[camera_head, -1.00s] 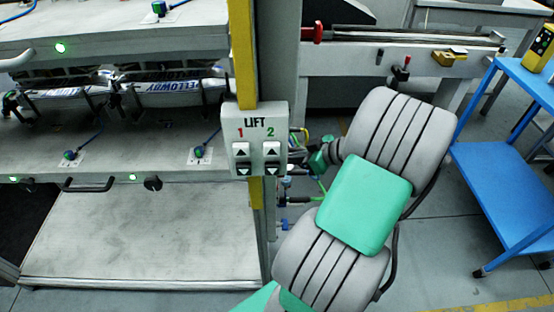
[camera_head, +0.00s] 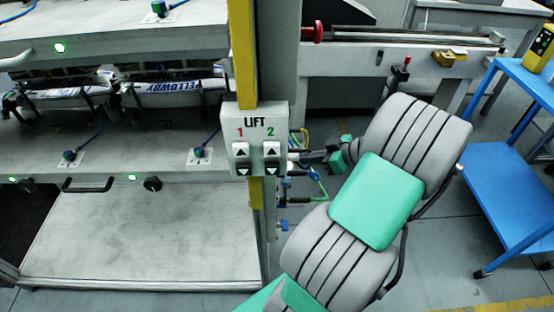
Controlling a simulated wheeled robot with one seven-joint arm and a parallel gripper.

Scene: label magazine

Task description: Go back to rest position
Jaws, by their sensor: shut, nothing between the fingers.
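My gripper (camera_head: 306,156) shows small and dark at the far end of my grey and green arm, just right of the LIFT panel (camera_head: 256,140). Its fingers are shut with nothing between them. They point left towards the panel's right side; whether a gap is left there is hard to tell. The panel carries a button pair (camera_head: 241,160) marked 1 and another pair (camera_head: 272,158) marked 2. My arm hides part of the machine behind it.
Left of the panel, a machine with shelves (camera_head: 110,150) holds printed label stacks (camera_head: 170,88). A yellow-edged post (camera_head: 242,50) stands behind the panel. Cables and fittings (camera_head: 288,200) hang below right. A blue cart (camera_head: 510,195) stands at the right, with open floor between.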

